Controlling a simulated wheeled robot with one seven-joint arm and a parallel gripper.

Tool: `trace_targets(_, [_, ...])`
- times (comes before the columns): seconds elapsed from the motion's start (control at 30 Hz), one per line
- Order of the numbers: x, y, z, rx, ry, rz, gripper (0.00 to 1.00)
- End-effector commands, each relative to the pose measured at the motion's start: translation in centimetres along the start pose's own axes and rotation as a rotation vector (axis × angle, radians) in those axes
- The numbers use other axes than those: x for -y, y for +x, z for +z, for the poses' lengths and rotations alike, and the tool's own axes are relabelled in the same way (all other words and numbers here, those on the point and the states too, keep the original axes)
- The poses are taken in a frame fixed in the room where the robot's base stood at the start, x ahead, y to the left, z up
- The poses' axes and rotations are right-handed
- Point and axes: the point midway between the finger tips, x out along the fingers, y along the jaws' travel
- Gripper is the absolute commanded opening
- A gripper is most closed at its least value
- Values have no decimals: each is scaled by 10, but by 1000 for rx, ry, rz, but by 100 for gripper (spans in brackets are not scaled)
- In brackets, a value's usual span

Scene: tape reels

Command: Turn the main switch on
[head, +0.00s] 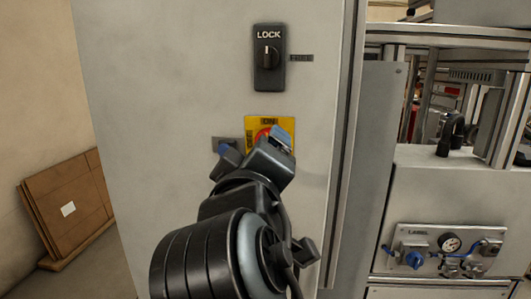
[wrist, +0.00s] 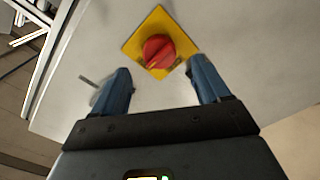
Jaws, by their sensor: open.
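The main switch is a red rotary knob (wrist: 158,51) on a yellow square plate (wrist: 138,38), mounted on a light grey cabinet panel. In the head view the yellow plate (head: 284,123) shows behind my gripper, and most of the red knob is hidden. My gripper (wrist: 160,80) has its two blue fingers spread apart. In the wrist view the knob lies just beyond and between the fingertips. Nothing is held between them. Whether a fingertip touches the plate I cannot tell. In the head view my gripper (head: 255,140) is in front of the panel.
A black LOCK switch (head: 268,57) sits on the panel above the main switch, with a small dark label beside it. A machine with a gauge (head: 451,243) and a blue knob stands to the right. Flat cardboard (head: 68,205) leans at the left wall.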

Motion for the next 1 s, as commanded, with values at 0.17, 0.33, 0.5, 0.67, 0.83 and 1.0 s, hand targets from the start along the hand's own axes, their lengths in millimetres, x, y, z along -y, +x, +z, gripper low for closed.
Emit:
trace_targets(0.17, [1,-21,0,-1,0,0,76])
trace_targets(0.33, [0,-26,0,0,0,0,76])
trace_targets(0.5, [0,-26,0,0,0,0,76])
trace_targets(0.67, [6,-26,8,0,-2,-8,76])
trace_targets(0.83, [36,-29,53,-11,7,-54,76])
trace_targets(1.0, [73,-46,118,-24,48,-122,76])
